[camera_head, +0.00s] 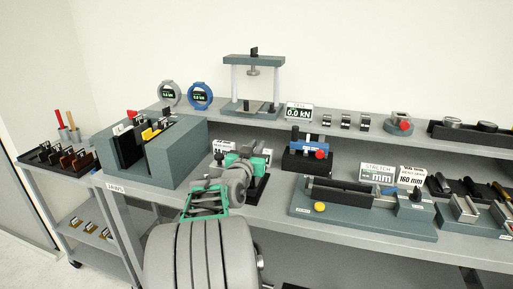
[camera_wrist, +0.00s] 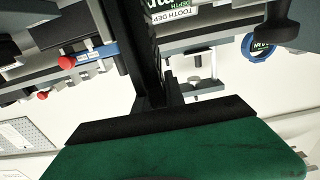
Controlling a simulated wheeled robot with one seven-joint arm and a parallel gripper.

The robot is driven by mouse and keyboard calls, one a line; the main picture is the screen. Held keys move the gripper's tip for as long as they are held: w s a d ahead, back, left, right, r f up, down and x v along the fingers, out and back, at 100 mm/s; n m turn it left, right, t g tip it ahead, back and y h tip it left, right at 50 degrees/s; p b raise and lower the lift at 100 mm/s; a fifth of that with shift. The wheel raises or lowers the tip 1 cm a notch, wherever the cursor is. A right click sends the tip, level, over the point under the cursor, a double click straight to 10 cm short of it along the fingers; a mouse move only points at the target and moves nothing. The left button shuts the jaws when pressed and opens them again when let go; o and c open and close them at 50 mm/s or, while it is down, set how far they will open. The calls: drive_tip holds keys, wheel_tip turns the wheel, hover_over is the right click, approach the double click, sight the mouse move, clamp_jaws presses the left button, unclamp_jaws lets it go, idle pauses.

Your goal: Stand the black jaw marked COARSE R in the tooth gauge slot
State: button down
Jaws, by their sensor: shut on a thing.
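My gripper (camera_head: 249,161), with green fingers, is over the tooth gauge at the middle of the bench and is shut on a dark piece that its fingers mostly hide. In the wrist view a green finger with a black pad (camera_wrist: 160,121) fills the bottom. A dark upright shape (camera_wrist: 138,45) meets the pad there; I cannot tell where the held black jaw ends and the gauge begins. No COARSE R marking is readable. The tooth gauge's black base (camera_head: 259,188) shows beside my gripper, and its TOOTH DEPTH sign (camera_wrist: 185,10) shows in the wrist view. The slot is hidden.
A grey jaw block (camera_head: 178,150) with several jaws stands left of my arm. A blue fixture with a red knob (camera_head: 310,146) is close on the right. The stretch bench (camera_head: 365,215) lies further right. A small press frame (camera_head: 254,85) stands on the shelf behind.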

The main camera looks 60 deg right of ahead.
drive_tip(key=shift+f+b, duration=1.5)
drive_tip(key=shift+b, duration=0.15)
drive_tip(key=c, duration=1.3)
unclamp_jaws()
drive_tip(key=shift+f, duration=0.1)
drive_tip(key=shift+a+f, duration=0.1)
drive_tip(key=shift+f, duration=0.15)
drive_tip(key=a, duration=0.2)
drive_tip(key=s+a, duration=0.1)
drive_tip(key=a, duration=0.4)
drive_tip(key=shift+s+a+r, duration=0.15)
drive_tip(key=shift+a+r, duration=0.05)
drive_tip(key=shift+a, duration=0.1)
